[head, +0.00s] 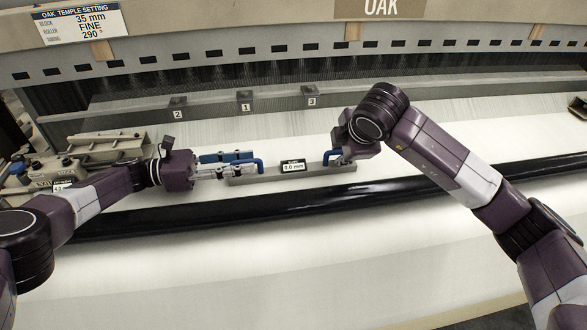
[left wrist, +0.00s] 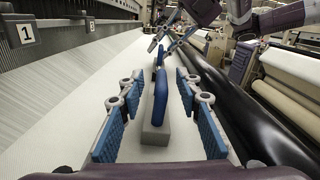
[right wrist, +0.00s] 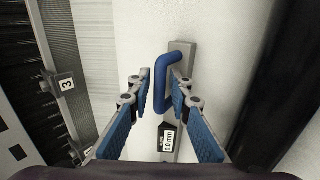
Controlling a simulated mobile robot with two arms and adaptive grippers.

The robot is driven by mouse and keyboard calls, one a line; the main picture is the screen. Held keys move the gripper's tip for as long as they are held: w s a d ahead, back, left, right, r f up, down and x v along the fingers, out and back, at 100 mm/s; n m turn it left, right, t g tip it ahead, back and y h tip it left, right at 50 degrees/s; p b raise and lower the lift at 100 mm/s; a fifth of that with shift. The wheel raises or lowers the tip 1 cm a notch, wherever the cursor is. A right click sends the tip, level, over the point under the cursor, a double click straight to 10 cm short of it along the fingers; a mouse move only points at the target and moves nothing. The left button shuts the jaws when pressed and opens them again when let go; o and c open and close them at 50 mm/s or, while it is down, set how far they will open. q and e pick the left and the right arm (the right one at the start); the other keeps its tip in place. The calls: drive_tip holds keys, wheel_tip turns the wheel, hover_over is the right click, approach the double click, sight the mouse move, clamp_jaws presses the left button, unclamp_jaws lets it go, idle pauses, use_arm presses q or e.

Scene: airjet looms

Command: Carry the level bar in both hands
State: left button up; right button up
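The level bar (head: 310,172) is a long grey bar with a small display (head: 292,166) in its middle and a blue handle near each end. It lies on the white cloth. My left gripper (head: 245,163) is at the bar's left end. In the left wrist view its blue pads stand wide apart on either side of the left handle (left wrist: 160,97), not touching it. My right gripper (right wrist: 161,80) is over the other end. Its pads stand on either side of the right handle (right wrist: 162,88), with narrow gaps visible. In the head view the right fingers are mostly hidden.
A black roller (head: 290,200) runs across in front of the bar. Behind it is the loom rail with number tags 2, 1 and 3 (head: 311,102). Metal machine parts (head: 95,155) stand at the left. White cloth is clear around the bar.

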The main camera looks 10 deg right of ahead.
use_arm(q)
drive_tip(key=c, duration=0.5)
use_arm(e)
drive_tip(key=c, duration=0.5)
use_arm(q)
clamp_jaws()
use_arm(e)
clamp_jaws()
use_arm(q)
drive_tip(key=shift+r, duration=0.25)
use_arm(e)
drive_tip(key=shift+r, duration=0.2)
